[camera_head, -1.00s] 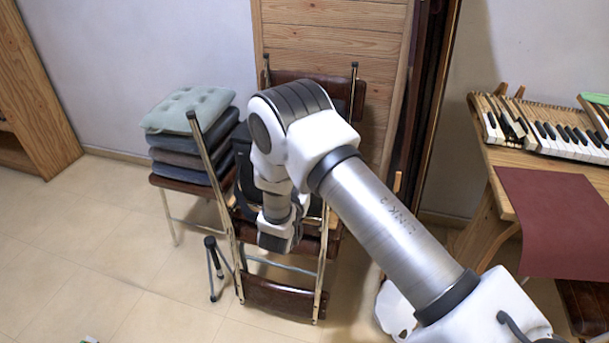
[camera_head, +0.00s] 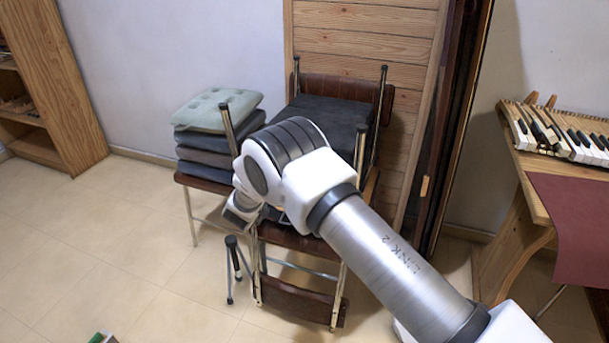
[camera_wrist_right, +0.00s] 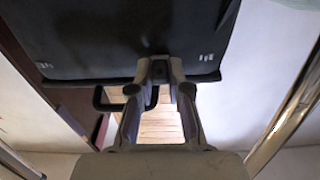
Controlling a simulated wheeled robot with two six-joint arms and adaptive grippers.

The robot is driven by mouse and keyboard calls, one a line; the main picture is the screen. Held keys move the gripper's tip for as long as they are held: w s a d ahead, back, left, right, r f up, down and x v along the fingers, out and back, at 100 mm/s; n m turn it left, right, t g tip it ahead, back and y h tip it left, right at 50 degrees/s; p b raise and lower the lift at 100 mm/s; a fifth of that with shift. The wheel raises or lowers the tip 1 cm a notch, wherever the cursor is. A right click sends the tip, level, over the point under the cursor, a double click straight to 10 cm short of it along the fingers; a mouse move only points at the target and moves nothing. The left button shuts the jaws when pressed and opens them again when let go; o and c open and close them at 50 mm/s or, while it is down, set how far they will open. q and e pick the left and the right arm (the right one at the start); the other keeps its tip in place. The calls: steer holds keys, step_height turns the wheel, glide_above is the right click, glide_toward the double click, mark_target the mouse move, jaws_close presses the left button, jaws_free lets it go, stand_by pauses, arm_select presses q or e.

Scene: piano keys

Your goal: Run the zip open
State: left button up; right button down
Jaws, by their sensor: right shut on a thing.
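The dark bag (camera_head: 325,118) rests on the folding chair. Its black face and edge fill the top of the right wrist view (camera_wrist_right: 120,35). My right gripper (camera_wrist_right: 160,72) is at the bag's lower edge in that view, with its fingertips shut on a small dark piece, the zip pull (camera_wrist_right: 159,74). The zip's teeth are too dark to make out, so I cannot tell how much is open. In the head view my right arm hides part of the bag, and the fingertips cannot be made out. My left gripper is not in view.
A brown chair with metal legs (camera_head: 300,300) carries the bag. Stacked cushions (camera_head: 215,110) stand to its left, and a small black-topped tripod (camera_head: 232,242) at its front left. A piano-key bench (camera_head: 540,190) is at right. Floor at front left is mostly clear.

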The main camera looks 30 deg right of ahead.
steer(key=w+a, duration=0.1)
steer(key=w+a+b, duration=0.1)
steer(key=w+a, duration=0.1)
steer(key=shift+w+r, duration=0.15)
steer(key=shift+w, duration=0.15)
steer(key=c, duration=1.2)
jaws_free()
steer(key=shift+c, duration=0.2)
steer(key=shift+o, duration=0.7)
steer(key=shift+w+a, duration=0.15)
steer(key=shift+a, duration=0.05)
